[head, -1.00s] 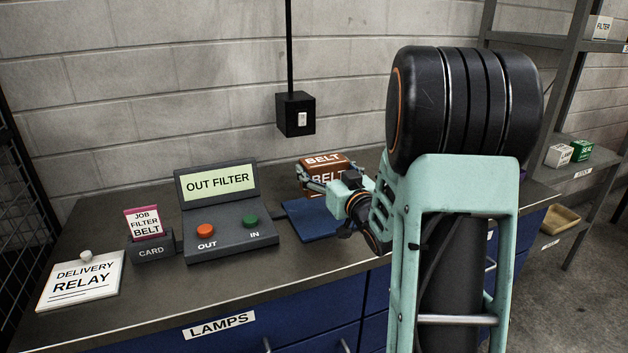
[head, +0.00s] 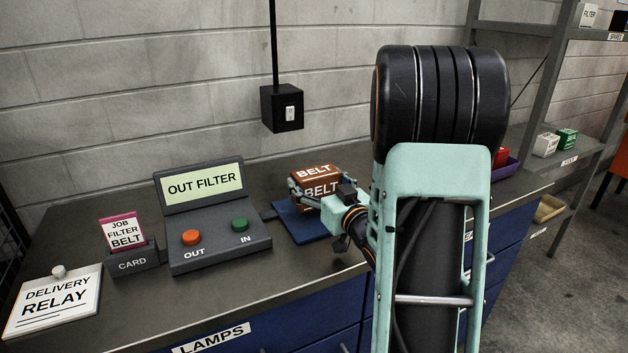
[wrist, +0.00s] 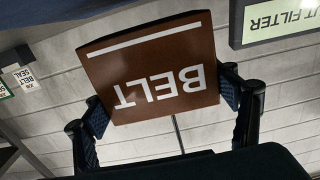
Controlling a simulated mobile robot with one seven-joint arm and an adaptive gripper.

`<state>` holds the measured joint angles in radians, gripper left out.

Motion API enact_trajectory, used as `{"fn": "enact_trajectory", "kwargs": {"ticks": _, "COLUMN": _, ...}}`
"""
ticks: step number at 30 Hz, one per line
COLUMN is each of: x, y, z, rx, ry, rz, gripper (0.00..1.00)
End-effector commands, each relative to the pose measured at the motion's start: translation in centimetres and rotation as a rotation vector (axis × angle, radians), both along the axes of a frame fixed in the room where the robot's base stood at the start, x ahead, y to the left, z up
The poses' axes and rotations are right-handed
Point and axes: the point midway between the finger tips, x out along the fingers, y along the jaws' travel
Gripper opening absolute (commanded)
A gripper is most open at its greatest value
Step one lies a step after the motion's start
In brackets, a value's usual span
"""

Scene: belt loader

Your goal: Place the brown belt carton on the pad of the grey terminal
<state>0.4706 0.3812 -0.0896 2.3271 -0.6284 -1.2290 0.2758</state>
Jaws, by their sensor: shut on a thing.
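The brown belt carton (head: 322,172) is held in my gripper (head: 328,190), with a finger on each side of it. In the wrist view the carton (wrist: 155,65) shows its BELT face upside down between the two fingers (wrist: 165,105). The grey terminal (head: 212,250) stands left of the carton, its screen reading OUT FILTER, with an orange OUT button and a green IN button. Its blue pad (head: 298,228) lies to its right, below the carton in the head view. My gripper hides the carton's lower edge, so I cannot tell whether it touches the pad.
A card holder (head: 132,262) with a pink-topped card reading JOB FILTER BELT stands left of the terminal. A DELIVERY RELAY plate (head: 52,302) lies at the far left. A black wall box (head: 282,108) hangs behind. Shelving (head: 560,160) with small cartons stands at right.

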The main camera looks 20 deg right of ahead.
Motion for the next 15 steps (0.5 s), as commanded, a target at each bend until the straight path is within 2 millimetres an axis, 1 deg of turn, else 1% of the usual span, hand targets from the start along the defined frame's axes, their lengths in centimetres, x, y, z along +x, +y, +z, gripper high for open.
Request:
{"fn": "enact_trajectory", "kwargs": {"ticks": 2, "x": 0.0, "y": 0.0, "z": 0.1, "rx": -0.001, "ry": -0.003, "rz": 0.0, "gripper": 0.38}}
{"fn": "enact_trajectory", "kwargs": {"ticks": 15, "x": 0.0, "y": 0.0, "z": -1.1, "rx": 0.0, "ry": -0.003, "rz": 0.0, "gripper": 0.38}}
